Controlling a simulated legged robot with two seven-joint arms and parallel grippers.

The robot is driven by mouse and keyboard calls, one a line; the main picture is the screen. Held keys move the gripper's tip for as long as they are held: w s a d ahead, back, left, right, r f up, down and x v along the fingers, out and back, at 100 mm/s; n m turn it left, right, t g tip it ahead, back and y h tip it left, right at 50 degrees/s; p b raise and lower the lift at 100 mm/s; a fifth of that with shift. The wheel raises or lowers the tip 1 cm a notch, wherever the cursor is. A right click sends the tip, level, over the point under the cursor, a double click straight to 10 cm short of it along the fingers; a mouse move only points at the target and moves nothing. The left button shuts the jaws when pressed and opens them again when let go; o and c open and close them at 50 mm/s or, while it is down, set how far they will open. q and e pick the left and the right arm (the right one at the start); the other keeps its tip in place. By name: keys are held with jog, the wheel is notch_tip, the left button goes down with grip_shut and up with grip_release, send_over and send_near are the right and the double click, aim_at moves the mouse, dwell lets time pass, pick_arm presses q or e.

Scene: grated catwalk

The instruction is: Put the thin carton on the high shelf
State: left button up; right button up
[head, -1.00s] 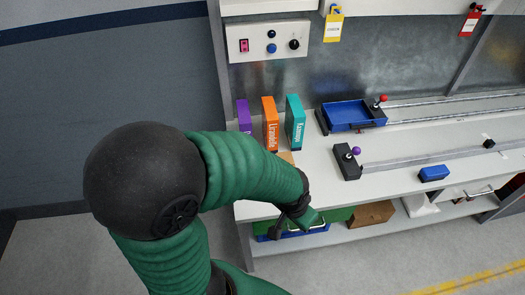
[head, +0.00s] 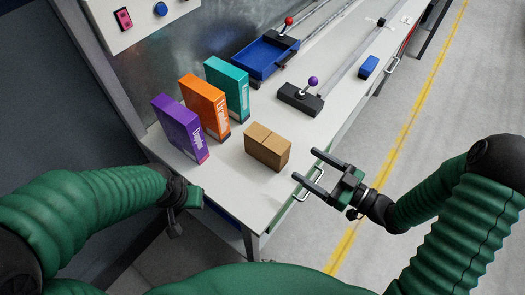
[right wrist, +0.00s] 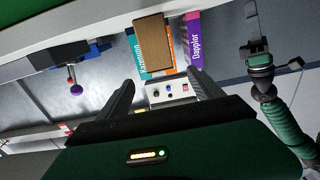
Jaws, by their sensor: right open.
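On the white worktop, three thin upright cartons stand in a row: a purple carton (head: 180,128), an orange carton (head: 206,107) and a teal carton (head: 228,88). A low brown box (head: 267,147) sits in front of them. My right gripper (head: 305,165) is open and empty, just right of the brown box at the worktop's front edge. In the right wrist view the brown box (right wrist: 153,45) and the purple carton (right wrist: 195,40) appear beyond the open fingers. My left gripper (head: 180,215) is low at the worktop's left end; its jaws are unclear. No high shelf is clearly visible.
A blue tray (head: 265,55), a black block with a purple knob (head: 300,97) and a small blue block (head: 368,67) stand farther along the worktop. A control panel (head: 135,15) hangs behind the cartons. Open floor with a yellow line (head: 395,150) lies right.

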send_near(267, 140)
jog(key=shift+w+a+f, duration=0.15)
jog(key=shift+w+f, duration=0.15)
jog(key=shift+w, duration=0.3)
jog(key=shift+w+a+f, duration=0.15)
jog(key=shift+w+f, duration=0.15)
jog(key=shift+w, duration=0.3)
jog(key=x, duration=0.8)
jog(key=shift+s+a+f, duration=0.1)
jog(key=shift+s+a, duration=0.15)
jog(key=shift+a, duration=0.2)
jog(key=shift+w, duration=0.15)
jog(key=shift+d, duration=0.15)
jog(key=shift+a, duration=0.3)
jog(key=c, duration=0.9)
pick_arm(q)
jog(key=shift+w+d+f, duration=0.1)
jog(key=shift+d+f, duration=0.05)
jog(key=shift+d, duration=0.35)
pick_arm(e)
jog(key=shift+d, duration=0.1)
grip_shut()
